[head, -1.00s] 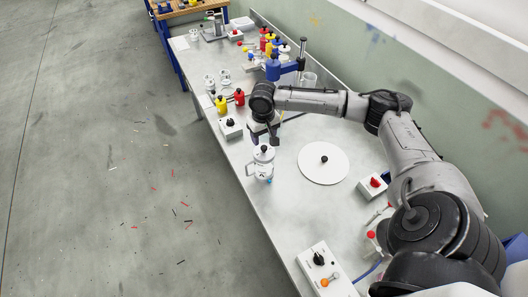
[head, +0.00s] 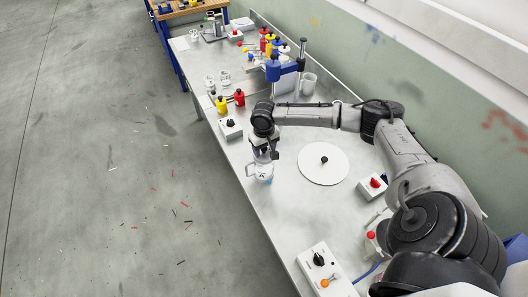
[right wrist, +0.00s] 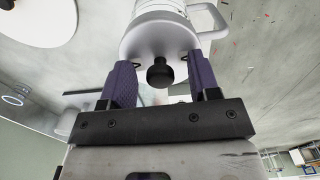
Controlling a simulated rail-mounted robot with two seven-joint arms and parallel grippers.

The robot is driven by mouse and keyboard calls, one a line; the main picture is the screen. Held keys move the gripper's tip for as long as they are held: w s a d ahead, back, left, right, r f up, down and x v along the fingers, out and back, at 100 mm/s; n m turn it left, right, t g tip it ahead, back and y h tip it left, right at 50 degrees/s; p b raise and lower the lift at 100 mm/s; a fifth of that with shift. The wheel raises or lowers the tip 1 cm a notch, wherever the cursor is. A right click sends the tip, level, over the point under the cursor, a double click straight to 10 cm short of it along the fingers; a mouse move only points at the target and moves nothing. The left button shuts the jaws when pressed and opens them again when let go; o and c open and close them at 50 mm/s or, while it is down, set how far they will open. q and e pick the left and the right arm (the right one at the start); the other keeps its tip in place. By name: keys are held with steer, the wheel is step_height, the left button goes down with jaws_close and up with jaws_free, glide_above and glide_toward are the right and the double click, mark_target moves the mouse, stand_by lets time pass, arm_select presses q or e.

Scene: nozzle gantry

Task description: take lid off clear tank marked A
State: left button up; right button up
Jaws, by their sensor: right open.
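The clear tank (head: 264,173) stands near the front edge of the bench, with a dark mark on its side that is too small to read surely. It shows at the top of the right wrist view (right wrist: 165,8), with a handle on its right. Its white round lid (right wrist: 150,38) is on it, with a black knob (right wrist: 160,72) in the middle. My right gripper (right wrist: 160,66) is open and empty, its two purple fingers on either side of the knob and apart from it. In the head view my right gripper (head: 265,152) hides most of the lid. My left gripper is not in view.
A large white disc (head: 323,163) with a black knob lies right of the tank. Switch boxes stand nearby (head: 230,128), (head: 372,186) and at the front (head: 322,262).

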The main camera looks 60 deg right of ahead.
steer(key=c, duration=1)
steer(key=shift+r, duration=0.1)
